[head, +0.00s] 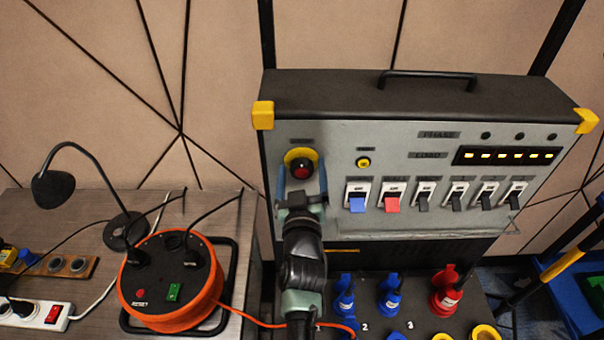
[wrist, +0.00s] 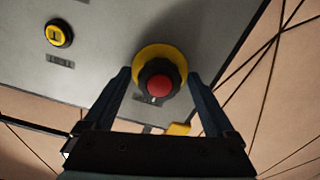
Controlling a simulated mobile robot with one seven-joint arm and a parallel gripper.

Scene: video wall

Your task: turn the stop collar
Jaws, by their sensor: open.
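The stop button has a red centre, a dark stop collar around it and a yellow backing ring (head: 290,154). It sits at the upper left of the grey panel. In the wrist view the dark collar (wrist: 145,80) surrounds the red button (wrist: 160,86), just beyond my fingertips. My gripper (head: 302,180) is open, with one finger on each side of the collar in the picture. In the wrist view my gripper (wrist: 158,80) shows both fingers spread wide. I cannot tell whether either finger touches the collar. Nothing is held.
A small yellow button (head: 363,162) and several switches, one blue (head: 357,204) and one red (head: 392,202), lie right of the stop button. Blue and red plugs (head: 390,293) stand below. An orange cable reel (head: 150,318) and a lamp (head: 54,188) occupy the left table.

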